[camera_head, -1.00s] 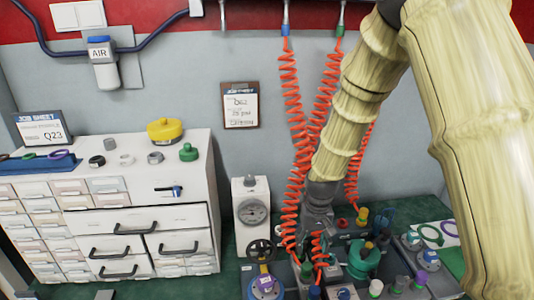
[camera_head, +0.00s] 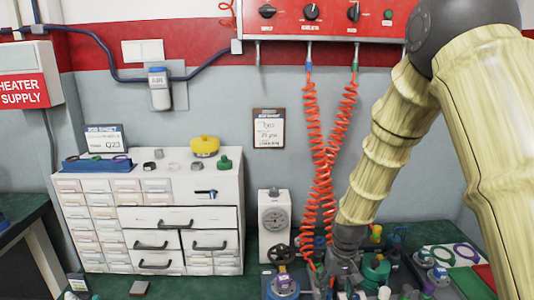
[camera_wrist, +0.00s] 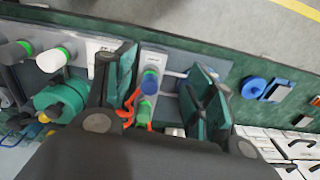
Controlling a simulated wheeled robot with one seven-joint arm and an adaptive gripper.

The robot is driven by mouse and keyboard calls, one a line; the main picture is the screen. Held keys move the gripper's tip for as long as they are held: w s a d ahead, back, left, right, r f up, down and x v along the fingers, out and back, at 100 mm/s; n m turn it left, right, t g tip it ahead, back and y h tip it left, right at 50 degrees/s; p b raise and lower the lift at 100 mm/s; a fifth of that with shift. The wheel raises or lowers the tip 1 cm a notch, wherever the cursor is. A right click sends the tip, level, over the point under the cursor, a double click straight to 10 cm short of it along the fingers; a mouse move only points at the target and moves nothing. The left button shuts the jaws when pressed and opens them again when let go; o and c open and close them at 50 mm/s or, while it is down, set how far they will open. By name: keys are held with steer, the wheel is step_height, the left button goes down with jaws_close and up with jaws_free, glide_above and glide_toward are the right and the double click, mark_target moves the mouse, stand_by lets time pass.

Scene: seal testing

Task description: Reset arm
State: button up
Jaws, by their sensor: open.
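My arm comes in from the right in the head view and reaches down to the bench. My gripper (camera_wrist: 160,95) shows in the wrist view with its two dark green finger pads spread apart. Nothing is held between them. Below the gap are a blue cap (camera_wrist: 150,82) and a green fitting (camera_wrist: 146,108) with an orange hose end beside them. In the head view the gripper end (camera_head: 343,268) is low over the bench, and its fingertips are hard to make out among the fittings.
A white drawer cabinet (camera_head: 180,218) stands left, with a yellow part (camera_head: 205,146) and a green part (camera_head: 224,163) on top. A gauge unit (camera_head: 274,218) stands beside it. Orange coiled hoses (camera_head: 318,150) hang from the red panel (camera_head: 320,18) close to my arm. A teal fitting (camera_head: 376,271) crowds the right.

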steer(key=s+d+f+p, duration=0.1)
steer(key=s+d+f, duration=0.1)
steer(key=s+f, duration=1.85)
steer(key=s, duration=0.6)
steer(key=s+d+f+p, duration=0.1)
steer(key=s+f, duration=0.3)
steer(key=s, duration=0.4)
steer(key=shift+s+f, duration=0.25)
steer(key=shift+s, duration=0.15)
